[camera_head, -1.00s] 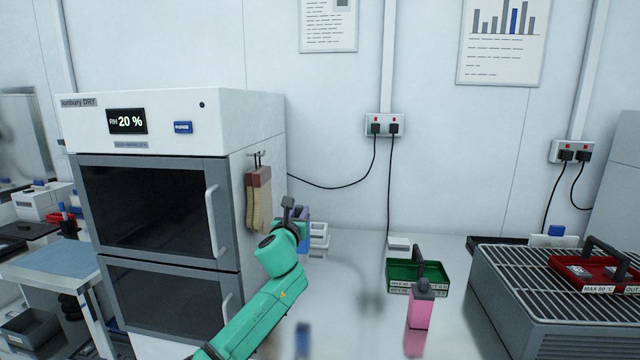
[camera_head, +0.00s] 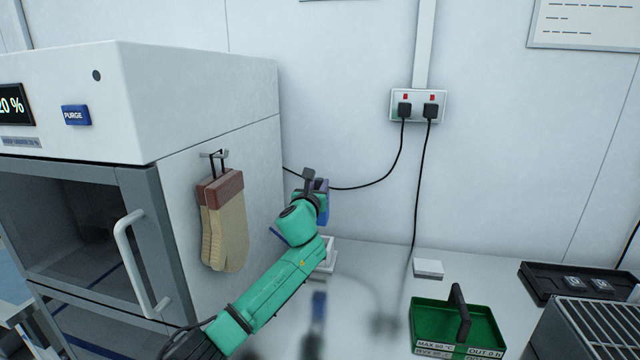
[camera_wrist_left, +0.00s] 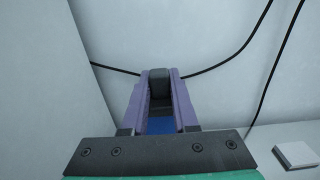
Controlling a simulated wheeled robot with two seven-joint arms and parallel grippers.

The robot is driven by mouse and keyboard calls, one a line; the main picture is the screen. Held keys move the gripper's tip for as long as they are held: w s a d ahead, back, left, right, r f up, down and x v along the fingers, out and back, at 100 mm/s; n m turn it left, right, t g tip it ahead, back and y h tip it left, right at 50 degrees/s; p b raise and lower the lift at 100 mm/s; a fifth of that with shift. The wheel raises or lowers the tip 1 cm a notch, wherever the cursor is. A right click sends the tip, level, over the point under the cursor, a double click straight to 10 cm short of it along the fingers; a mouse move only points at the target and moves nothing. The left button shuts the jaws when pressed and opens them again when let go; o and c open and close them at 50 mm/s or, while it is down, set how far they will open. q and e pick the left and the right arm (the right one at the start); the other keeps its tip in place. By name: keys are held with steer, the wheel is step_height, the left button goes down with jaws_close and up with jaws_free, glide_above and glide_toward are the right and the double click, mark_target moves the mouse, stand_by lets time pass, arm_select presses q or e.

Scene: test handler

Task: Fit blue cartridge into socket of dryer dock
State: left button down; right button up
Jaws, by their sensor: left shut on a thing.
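The blue cartridge (camera_head: 323,213) is held up at the end of my left arm, near the back wall and right of the dryer cabinet. My left gripper (camera_head: 316,188) is shut on it. In the left wrist view, the two purple fingers of this gripper (camera_wrist_left: 159,100) close around a dark grip, with the blue body (camera_wrist_left: 160,125) below it. A white fixture (camera_head: 329,252), perhaps the dryer dock, stands on the bench behind my left arm. The arm hides much of it, and I cannot see its socket. My right gripper is not in view.
The white dryer cabinet (camera_head: 225,110) stands at left, with gloves (camera_head: 224,225) hanging on its side. A green tray (camera_head: 432,315), a small white block (camera_head: 429,268) and a black tray (camera_head: 540,275) are at right. Cables (camera_head: 423,190) hang along the wall.

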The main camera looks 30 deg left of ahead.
mark_target(323, 219)
arm_select(q)
steer(key=shift+r+p, duration=0.1)
steer(key=shift+p, duration=0.2)
steer(key=shift+w+f, duration=0.2)
steer(key=shift+f, duration=0.05)
step_height(323, 219, down, 5)
steer(key=b, duration=0.3)
steer(key=shift+r, duration=0.15)
steer(key=shift+f+b, duration=0.55)
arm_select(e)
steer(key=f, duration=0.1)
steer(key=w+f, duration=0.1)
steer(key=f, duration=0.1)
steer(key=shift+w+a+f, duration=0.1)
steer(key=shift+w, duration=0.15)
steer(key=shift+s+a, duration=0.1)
arm_select(q)
steer(key=shift+r, duration=0.1)
steer(key=shift+p, duration=0.3)
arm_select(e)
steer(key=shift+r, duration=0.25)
